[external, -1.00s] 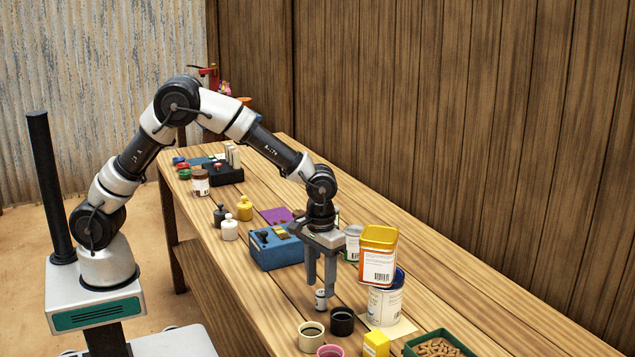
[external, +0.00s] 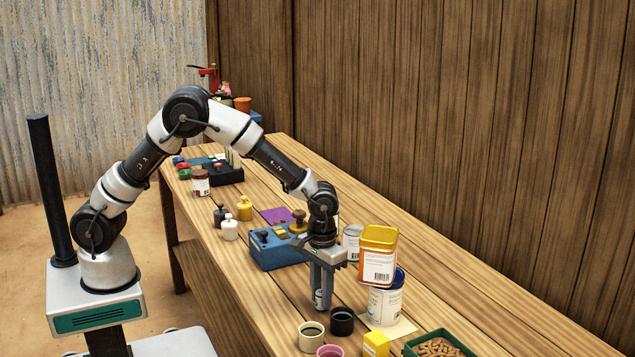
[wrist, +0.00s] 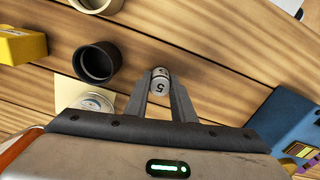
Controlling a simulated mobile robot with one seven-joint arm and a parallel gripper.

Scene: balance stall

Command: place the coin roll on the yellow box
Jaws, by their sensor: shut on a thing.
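The coin roll (external: 319,297) is a small pale cylinder. In the wrist view its round end, marked 5, shows as the coin roll (wrist: 160,84) between the fingertips. My gripper (external: 322,301) points down and is shut on it, at about table height; I cannot tell whether the roll touches the table. In the wrist view my gripper (wrist: 161,92) has a finger on each side of the roll. The yellow box (external: 376,345) stands at the front edge of the external view, to the right of the roll. It also shows as the yellow box (wrist: 22,46) at the far left of the wrist view.
A black cup (external: 342,322), a cream cup (external: 311,337) and a pink cup (external: 329,352) stand near the roll and yellow box. An orange-yellow tin (external: 378,262) sits on a white can (external: 385,303) to the right.

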